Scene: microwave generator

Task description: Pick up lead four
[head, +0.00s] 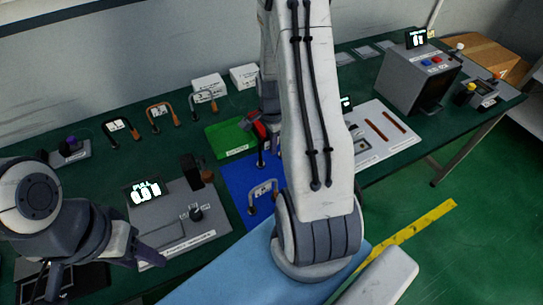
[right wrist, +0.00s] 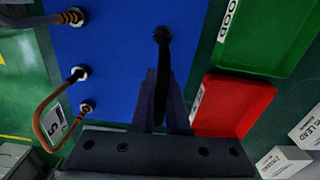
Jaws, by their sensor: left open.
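No tag reading four is legible, so I cannot tell which lead is lead four. In the right wrist view a black lead (right wrist: 162,70) rises from the blue mat (right wrist: 110,45) and runs between the dark fingers of my right gripper (right wrist: 160,112). I cannot tell whether they press on it. A copper lead tagged 5 (right wrist: 42,108) stands to the left. In the head view my right gripper (head: 268,112) is partly hidden by my arm, over the far part of the mat. My left gripper (head: 105,268) is open and empty at the lower left.
More leads stand at the back left: a black one (head: 120,131), an orange one (head: 160,116) and a grey-orange one (head: 203,101). A red tray (right wrist: 233,106) and a green tray (right wrist: 265,35) lie beside the mat. A meter unit (head: 178,215) stands left of the mat.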

